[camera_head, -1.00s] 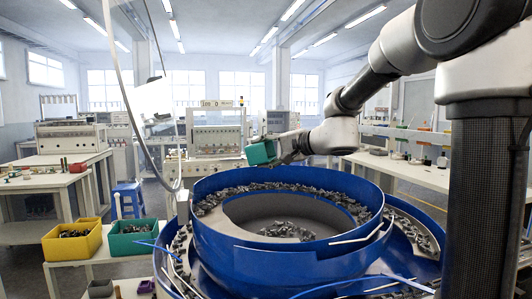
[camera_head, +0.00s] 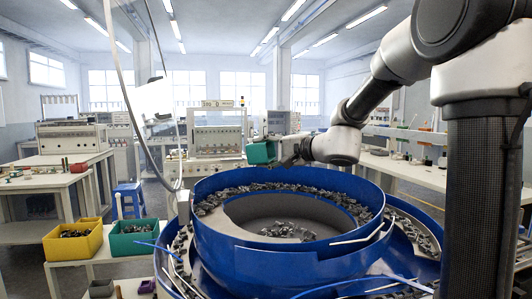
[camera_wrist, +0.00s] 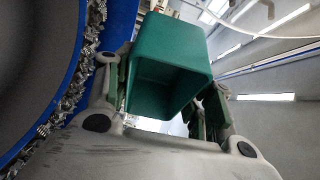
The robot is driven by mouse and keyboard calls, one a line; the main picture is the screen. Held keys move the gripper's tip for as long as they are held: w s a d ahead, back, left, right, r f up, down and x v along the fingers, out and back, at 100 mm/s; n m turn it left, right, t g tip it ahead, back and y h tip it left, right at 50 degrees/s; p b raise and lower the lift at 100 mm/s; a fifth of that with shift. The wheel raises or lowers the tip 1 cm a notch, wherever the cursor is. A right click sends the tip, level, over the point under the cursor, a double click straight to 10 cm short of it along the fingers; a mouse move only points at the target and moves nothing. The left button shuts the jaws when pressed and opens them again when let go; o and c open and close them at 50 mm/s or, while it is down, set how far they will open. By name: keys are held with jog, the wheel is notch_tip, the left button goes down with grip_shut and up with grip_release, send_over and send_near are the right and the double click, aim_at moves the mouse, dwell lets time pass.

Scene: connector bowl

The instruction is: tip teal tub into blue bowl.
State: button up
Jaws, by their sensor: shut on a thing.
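The teal tub (camera_head: 261,152) is held by my gripper (camera_head: 281,150) above the far rim of the blue bowl (camera_head: 240,245). In the wrist view the tub (camera_wrist: 172,55) sits between the two fingers of my gripper (camera_wrist: 165,95), with its open mouth toward the camera. Its inside looks empty from there. The blue bowl has grey metal parts along its inner ledge and a small pile of parts (camera_head: 287,230) on its floor. The bowl's wall and parts also show at the left of the wrist view (camera_wrist: 75,60).
A yellow bin (camera_head: 73,243) and a green bin (camera_head: 133,238), both with dark parts, stand on a low bench at the left. A clear curved panel rises left of the bowl. Blue and white tubes cross the bowl's front. Workbenches stand behind.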

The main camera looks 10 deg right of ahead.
aim_at(247, 148)
jog(key=shift+a+r+g, duration=0.1)
jog(key=shift+a+g, duration=0.2)
jog(key=shift+a, duration=0.05)
jog(key=a+n+g, duration=0.1)
jog(key=a, duration=0.2)
jog(key=a+n+g, duration=0.2)
jog(key=a, duration=0.1)
jog(key=shift+s+a+r+h, duration=0.1)
jog(key=shift+a+r+h, duration=0.1)
jog(key=shift+h, duration=0.2)
jog(key=s+a+n+g, duration=0.1)
jog(key=a+n+g, duration=0.3)
jog(key=n+g, duration=0.15)
jog(key=d+r+n+h, duration=0.1)
jog(key=d+n, duration=0.2)
jog(key=d, duration=0.1)
jog(key=d+r+n+g+h, duration=0.1)
jog(key=d+n+h, duration=0.1)
jog(key=d, duration=0.2)
jog(key=d+r+n+h, duration=0.1)
jog(key=d+r+n, duration=0.1)
jog(key=d+n, duration=0.1)
jog(key=shift+w+d+r+n+g+h, duration=0.1)
jog(key=shift+w+d+n+g+h, duration=0.25)
jog(key=shift+d, duration=0.4)
jog(key=shift+s+d+t+h, duration=0.2)
jog(key=shift+d+t+h, duration=0.15)
jog(key=shift+t+h, duration=0.4)
